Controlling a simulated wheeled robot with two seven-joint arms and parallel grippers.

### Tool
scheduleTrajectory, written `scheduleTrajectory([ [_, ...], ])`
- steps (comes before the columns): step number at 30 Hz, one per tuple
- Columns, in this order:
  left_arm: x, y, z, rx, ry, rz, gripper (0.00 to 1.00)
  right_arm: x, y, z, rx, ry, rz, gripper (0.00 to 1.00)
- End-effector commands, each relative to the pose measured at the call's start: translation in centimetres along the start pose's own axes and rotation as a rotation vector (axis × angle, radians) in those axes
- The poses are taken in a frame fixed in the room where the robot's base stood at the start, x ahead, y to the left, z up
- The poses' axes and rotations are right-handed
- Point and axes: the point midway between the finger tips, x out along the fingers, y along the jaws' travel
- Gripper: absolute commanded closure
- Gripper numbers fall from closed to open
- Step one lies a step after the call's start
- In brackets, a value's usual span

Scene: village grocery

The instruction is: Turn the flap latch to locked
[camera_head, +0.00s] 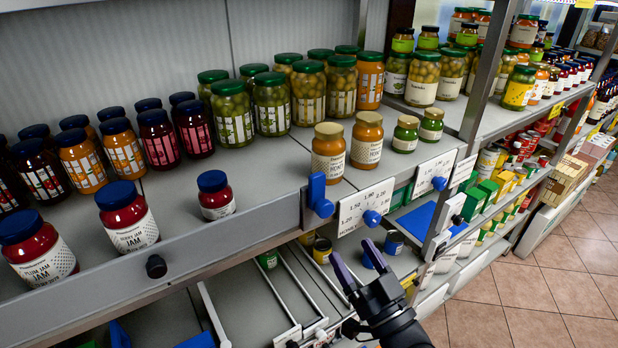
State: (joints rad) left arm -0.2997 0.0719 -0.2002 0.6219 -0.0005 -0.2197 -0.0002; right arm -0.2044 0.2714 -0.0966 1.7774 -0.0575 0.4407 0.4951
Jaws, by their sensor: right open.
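A blue lever (316,190) with a round knob at its lower end stands roughly upright at the right end of a grey front flap (225,235) on the upper shelf; it looks like the flap latch. I cannot tell from this view whether it is locked. My right gripper (352,252) is open and empty, below and right of the lever, in front of the lower shelf. Its dark fingers point up toward the price labels and are apart from the lever. My left gripper is not in view.
A black knob (156,266) sticks out of the flap. Price labels (366,204) with blue knobs (372,217) sit right of the lever. Honey-coloured jars (328,152) and red jam jars (127,217) stand near the shelf edge. The tiled floor (540,290) at right is clear.

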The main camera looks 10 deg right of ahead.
Motion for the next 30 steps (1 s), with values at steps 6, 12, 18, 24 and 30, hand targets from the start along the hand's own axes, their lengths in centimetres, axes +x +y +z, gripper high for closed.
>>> scheduleTrajectory([
  [6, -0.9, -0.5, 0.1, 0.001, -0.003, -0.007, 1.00, 4.6, -0.1, -0.3, 0.001, 0.008, -0.002, 0.18],
  [12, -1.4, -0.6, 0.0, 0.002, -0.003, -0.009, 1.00, 8.4, 0.0, 0.0, 0.001, 0.004, -0.001, 0.18],
  [18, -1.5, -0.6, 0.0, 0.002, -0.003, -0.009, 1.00, 9.7, 0.0, 0.1, 0.000, 0.001, -0.001, 0.18],
  [24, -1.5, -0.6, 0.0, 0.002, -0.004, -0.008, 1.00, 9.7, 0.0, 0.1, 0.000, 0.000, -0.001, 0.18],
  [30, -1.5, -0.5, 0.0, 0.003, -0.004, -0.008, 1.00, 9.7, 0.0, 0.1, 0.000, 0.000, 0.000, 0.56],
])
